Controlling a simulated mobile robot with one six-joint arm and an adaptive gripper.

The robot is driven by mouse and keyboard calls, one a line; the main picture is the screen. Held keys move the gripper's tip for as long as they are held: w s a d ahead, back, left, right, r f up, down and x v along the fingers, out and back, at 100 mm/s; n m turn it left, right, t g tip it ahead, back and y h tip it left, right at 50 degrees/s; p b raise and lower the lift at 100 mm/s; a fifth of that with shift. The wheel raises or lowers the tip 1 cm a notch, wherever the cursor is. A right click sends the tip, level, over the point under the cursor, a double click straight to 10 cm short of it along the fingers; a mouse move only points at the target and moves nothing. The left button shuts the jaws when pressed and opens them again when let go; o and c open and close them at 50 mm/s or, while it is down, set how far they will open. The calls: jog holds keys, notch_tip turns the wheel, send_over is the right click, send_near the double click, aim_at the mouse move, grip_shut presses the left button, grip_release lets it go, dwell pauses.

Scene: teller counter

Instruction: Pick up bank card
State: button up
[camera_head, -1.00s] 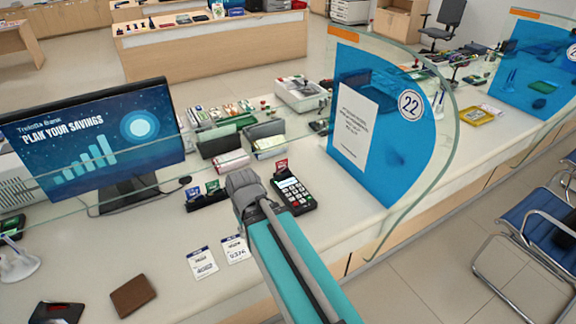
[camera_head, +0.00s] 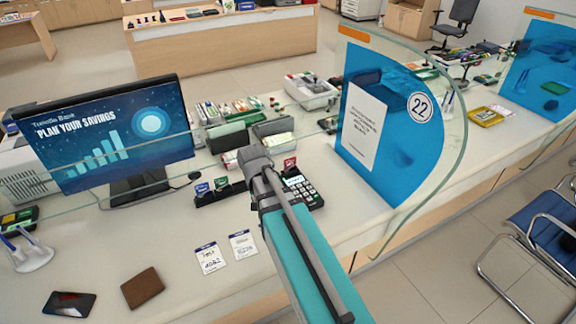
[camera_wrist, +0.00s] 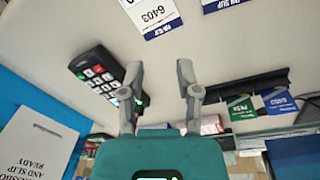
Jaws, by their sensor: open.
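Small upright cards stand at the card terminal and in a black holder on the counter; I cannot tell which is the bank card. A red card (camera_head: 290,163) stands at the far end of the dark card terminal (camera_head: 304,193). A blue card (camera_head: 202,189) and a green card (camera_head: 221,183) stand in the black holder (camera_head: 208,199). In the wrist view, the green card (camera_wrist: 240,107) and blue card (camera_wrist: 277,101) are right of my open, empty gripper (camera_wrist: 160,72). The terminal (camera_wrist: 101,79) is left of it; its far end is partly hidden by a finger.
Paper slips (camera_head: 210,258), a brown wallet (camera_head: 142,287) and a black phone (camera_head: 69,303) lie on the near counter. A monitor (camera_head: 105,135) stands left. A glass divider with a blue panel (camera_head: 385,130) stands right. Trays of stationery are behind.

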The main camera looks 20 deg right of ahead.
jog(key=w+d+r+m+h+p, duration=0.1)
jog(key=w+d+r+m+p, duration=0.1)
jog(key=w+d+m, duration=0.4)
jog(key=w+d+r+m+h+p, duration=0.2)
jog(key=w+d+r+m, duration=0.3)
jog(key=w, duration=0.8)
jog(key=d+m+p, duration=0.1)
jog(key=d+m, duration=0.1)
jog(key=d, duration=0.1)
jog(key=shift+r, duration=0.15)
jog(key=shift+w+d, duration=0.1)
jog(key=b, duration=0.8)
send_over(290, 166)
jog(key=a, duration=0.1)
notch_tip(290, 166, down, 8)
jog(key=shift+a, duration=0.15)
jog(key=shift+w, duration=0.1)
jog(key=shift+b+x, duration=2.2)
jog(key=shift+x, duration=0.4)
